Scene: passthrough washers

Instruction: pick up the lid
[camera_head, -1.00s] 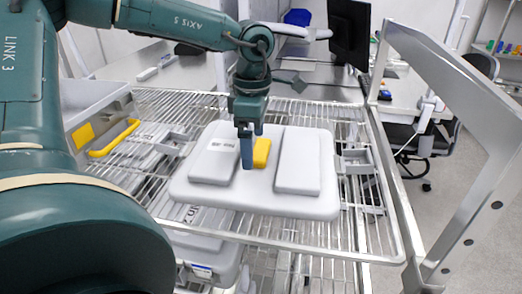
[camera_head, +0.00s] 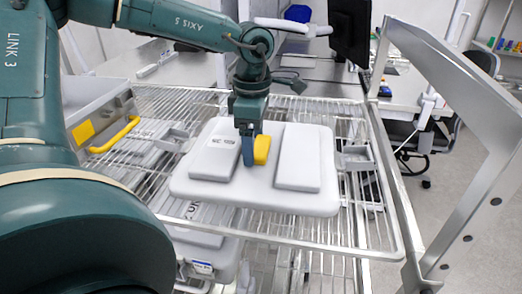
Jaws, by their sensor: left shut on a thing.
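The lid (camera_head: 258,194) is a pale grey rounded plate with two raised panels and a yellow handle (camera_head: 262,149) between them. It lies over the wire rack in the middle of the head view; I cannot tell whether it touches the wires. My left gripper (camera_head: 254,152) points down from above and is shut on the yellow handle. One blue finger shows on the handle's left side; the other finger is hidden. My right gripper is not in view.
The wire rack (camera_head: 310,236) has a metal frame, with a slanted metal post (camera_head: 455,85) at the right. A grey bin with a yellow handle (camera_head: 115,136) stands at the left. Grey containers (camera_head: 205,258) sit below the rack. A desk with a monitor (camera_head: 349,30) is behind.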

